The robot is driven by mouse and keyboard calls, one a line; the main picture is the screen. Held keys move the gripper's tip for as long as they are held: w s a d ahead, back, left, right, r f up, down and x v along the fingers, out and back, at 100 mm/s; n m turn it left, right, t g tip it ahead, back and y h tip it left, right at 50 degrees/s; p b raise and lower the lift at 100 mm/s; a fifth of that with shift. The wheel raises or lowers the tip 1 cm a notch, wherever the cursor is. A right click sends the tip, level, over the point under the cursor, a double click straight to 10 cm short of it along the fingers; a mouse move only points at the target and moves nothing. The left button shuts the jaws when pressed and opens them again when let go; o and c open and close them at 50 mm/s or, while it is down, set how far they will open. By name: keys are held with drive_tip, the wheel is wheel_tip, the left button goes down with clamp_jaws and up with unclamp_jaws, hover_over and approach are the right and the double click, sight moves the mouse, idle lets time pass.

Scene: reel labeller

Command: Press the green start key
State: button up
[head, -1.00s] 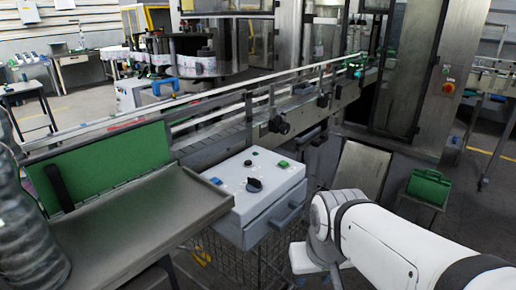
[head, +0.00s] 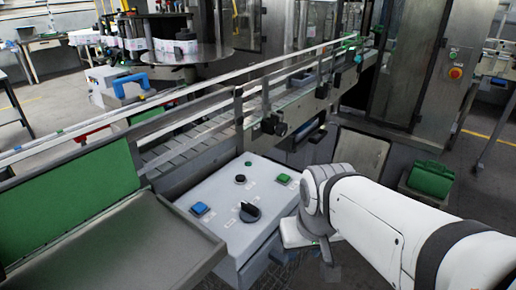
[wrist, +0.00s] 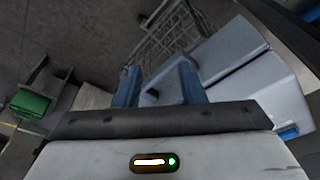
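The green start key (head: 283,178) sits near the right back corner of the sloped top of a light grey control box (head: 225,236). My gripper is at the end of the white arm, right of the box and apart from the key; its fingers are barely visible in the head view. In the wrist view my gripper (wrist: 160,80) shows two blue fingers spread apart, with part of the grey box front beyond them. The box (wrist: 288,85) fills the right there. The green key is not visible in the wrist view.
The box top also carries a blue key (head: 200,209), a black rotary knob (head: 250,211) and a small dark button (head: 240,179). A conveyor (head: 200,140) runs behind it. A metal tray (head: 125,255) lies left. A green bin (head: 430,178) stands right.

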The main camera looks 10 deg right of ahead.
drive_tip(key=shift+o, duration=0.7)
drive_tip(key=shift+d, duration=0.15)
clamp_jaws()
idle(0.8)
